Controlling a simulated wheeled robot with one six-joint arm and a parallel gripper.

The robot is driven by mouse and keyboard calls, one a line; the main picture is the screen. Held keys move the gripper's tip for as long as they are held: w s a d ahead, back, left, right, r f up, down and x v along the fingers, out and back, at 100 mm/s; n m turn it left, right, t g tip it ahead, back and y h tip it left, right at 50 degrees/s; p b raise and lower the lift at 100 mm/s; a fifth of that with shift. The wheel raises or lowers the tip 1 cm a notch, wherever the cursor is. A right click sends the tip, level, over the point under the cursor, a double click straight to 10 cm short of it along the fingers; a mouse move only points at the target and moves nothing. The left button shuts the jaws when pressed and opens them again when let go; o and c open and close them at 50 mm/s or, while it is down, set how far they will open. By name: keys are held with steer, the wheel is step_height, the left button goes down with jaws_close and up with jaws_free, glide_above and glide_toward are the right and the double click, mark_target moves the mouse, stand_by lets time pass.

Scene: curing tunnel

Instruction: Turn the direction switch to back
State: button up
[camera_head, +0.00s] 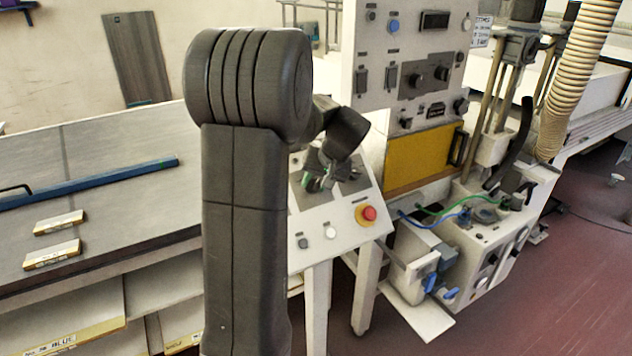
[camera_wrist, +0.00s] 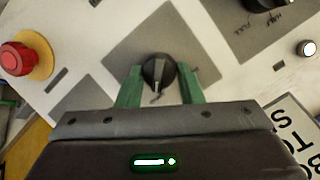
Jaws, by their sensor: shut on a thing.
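A black rotary knob (camera_wrist: 157,72) sits on a grey square plate of the sloped control panel, in the middle of the wrist view. I take it for the direction switch, but its position labels cannot be read. My gripper (camera_wrist: 160,84) has its green fingers on either side of the knob and is shut on it. The knob's pointer faces roughly toward the gripper body in the wrist view. In the head view, my gripper (camera_head: 318,181) is over the console top (camera_head: 305,231), and my arm and gripper hide the knob.
A red emergency button (camera_wrist: 15,59) on a yellow base is at the wrist view's left; it also shows in the head view (camera_head: 368,214). Another black knob marked "HALF" and "FULL" (camera_wrist: 268,3) is at the top right. A tall switch cabinet (camera_head: 412,110) stands behind the console.

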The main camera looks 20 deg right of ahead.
steer(key=n+b, duration=0.1)
steer(key=b, duration=0.1)
steer(key=n+b, duration=0.1)
steer(key=shift+a+f+h+b, duration=0.1)
steer(key=shift+f+h+b, duration=0.15)
steer(key=shift+h+b, duration=0.15)
steer(key=n+b, duration=0.2)
steer(key=n+h+b, duration=0.1)
steer(key=n+b, duration=0.2)
steer(key=shift+a+h, duration=0.15)
steer(key=shift+h, duration=0.15)
steer(key=n+t+h+b, duration=0.1)
steer(key=n+b, duration=0.4)
steer(key=shift+s+a, duration=0.1)
steer(key=shift+a, duration=0.05)
steer(key=shift+s+r+n+t+h+b, duration=0.1)
steer(key=shift+n+t+h+b, duration=0.2)
steer(key=shift+n+b, duration=0.75)
steer(key=shift+n+t+h+b, duration=0.2)
steer(key=shift+n+h+b, duration=0.1)
steer(key=shift+n+b, duration=0.7)
steer(key=o, duration=1)
steer(key=shift+r, duration=0.1)
steer(key=v, duration=1.3)
steer(key=shift+s+a+r+p, duration=0.1)
steer(key=shift+s+r+p, duration=0.2)
steer(key=shift+p, duration=0.1)
